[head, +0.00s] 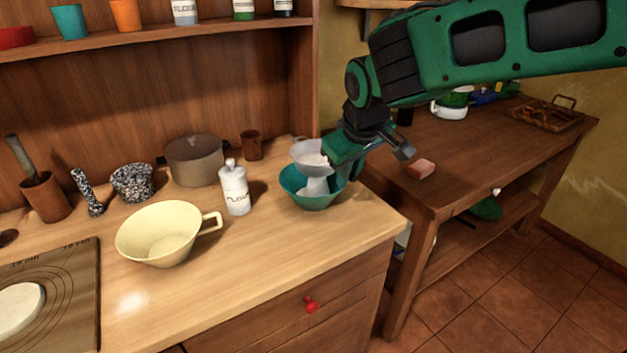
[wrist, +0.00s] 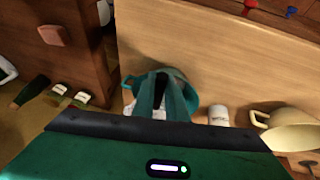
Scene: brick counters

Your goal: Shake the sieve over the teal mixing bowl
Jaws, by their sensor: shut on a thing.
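The sieve (head: 308,151), a grey bowl shape with white powder in it, hangs above the teal mixing bowl (head: 296,192). My gripper (head: 337,160) is shut on the sieve at its right side. A pale patch shows between the sieve and the inside of the bowl; I cannot tell whether it is falling powder or powder lying in the bowl. The teal bowl stands on the counter near its right end. In the wrist view the bowl (wrist: 188,92) shows behind my gripper's fingers (wrist: 160,90), and the sieve is mostly hidden.
A white flour bottle (head: 234,188) stands just left of the bowl, with a cream handled bowl (head: 144,238) further left. A grey-brown pot (head: 194,160) and a brown cup (head: 251,145) stand behind. A lower side table (head: 460,165) to the right holds a reddish block (head: 420,169).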

